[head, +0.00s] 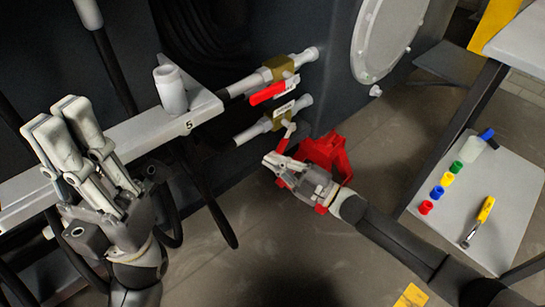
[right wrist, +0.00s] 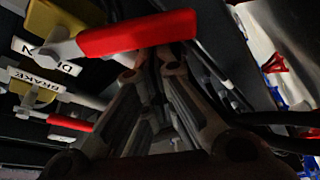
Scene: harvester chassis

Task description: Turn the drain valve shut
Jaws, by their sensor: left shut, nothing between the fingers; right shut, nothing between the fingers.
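The drain valve (head: 285,117) is the lower of two brass valves on the chassis side. Its red handle (head: 284,142) points down across its pipe. In the right wrist view that red handle (right wrist: 137,34) looms large beside a tag (right wrist: 45,54) that reads partly as DRAIN. My right gripper (head: 270,161) is shut and empty, with its fingertips close by the handle's lower end; I cannot tell whether they touch. The fingers also show in the right wrist view (right wrist: 158,58), just below the handle. My left gripper (head: 62,112) is shut and empty, over the grey shelf at left.
The brake valve (head: 277,68), with its red handle (head: 267,93) along the pipe, sits just above. A red bin (head: 327,153) stands behind my right gripper. A white cylinder (head: 171,90) stands on the shelf (head: 130,134). A side table (head: 485,205) with small items is at right.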

